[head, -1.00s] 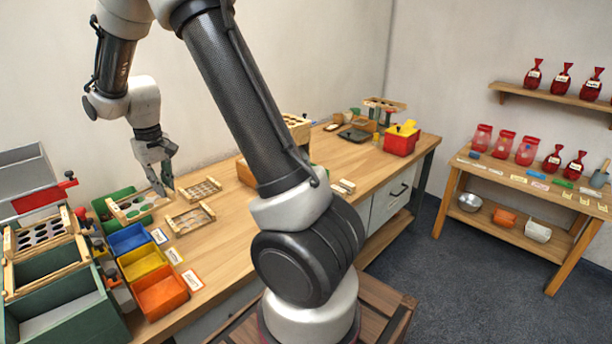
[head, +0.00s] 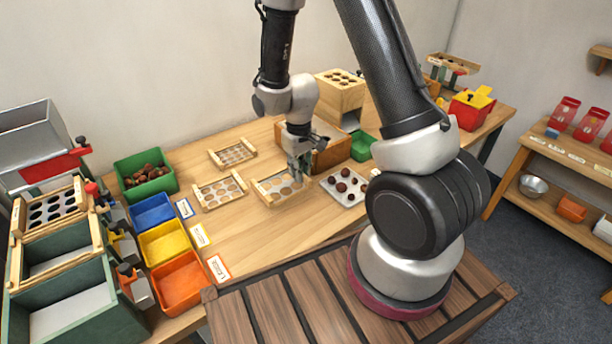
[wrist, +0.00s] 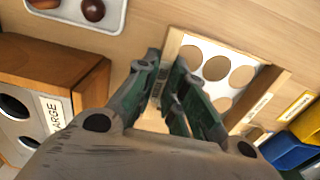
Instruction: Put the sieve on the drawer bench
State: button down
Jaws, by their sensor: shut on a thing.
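The sieve (head: 262,193) is a light wooden frame with a pale plate of large round holes. In the head view it is flat at mid-bench, on or just above the wooden drawer bench (head: 235,239); I cannot tell if it touches. My gripper (head: 300,170) is shut on the sieve's right end rail, pointing down. In the wrist view my gripper (wrist: 168,98) grips the near edge of the sieve (wrist: 262,80), whose holes show beyond the fingers. The fingers hide part of that rail.
Two more sieves (head: 219,203) (head: 233,163) lie to the left. A white tray of chestnuts (head: 330,198) lies close on the right, before a wooden box (head: 325,158). A green bin of chestnuts (head: 125,164) and blue, yellow and orange bins (head: 178,315) stand left. Bare bench lies in front.

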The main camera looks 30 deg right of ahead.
jog(key=shift+f, duration=2.25)
jog(key=c, duration=1.5)
grip_release()
jog(key=shift+a, duration=0.1)
